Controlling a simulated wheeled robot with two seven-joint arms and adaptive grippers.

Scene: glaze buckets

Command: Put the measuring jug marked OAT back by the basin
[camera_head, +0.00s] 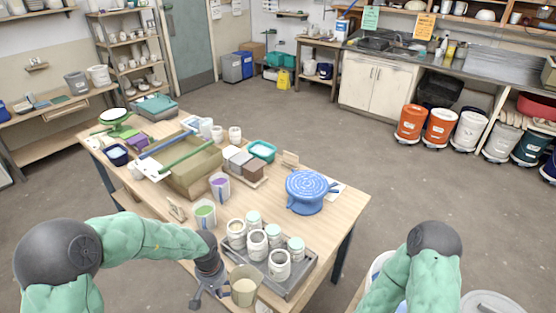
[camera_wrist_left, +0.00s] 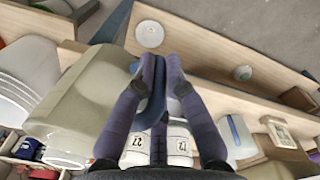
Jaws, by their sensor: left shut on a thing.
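My left gripper (camera_head: 207,290) is shut on the handle of a beige measuring jug (camera_head: 243,287) at the near edge of the table. In the left wrist view the jug (camera_wrist_left: 85,95) fills the left side, and the fingers (camera_wrist_left: 158,75) close around a blue-grey handle. No OAT marking is readable. I cannot tell whether the jug touches the table. A jug with green contents (camera_head: 205,214) and one with purple contents (camera_head: 220,187) stand farther back. My right gripper is out of view.
A teal tub (camera_head: 262,150) stands behind. Bare tabletop shows near the right edge. A sink (camera_head: 380,40) is across the room.

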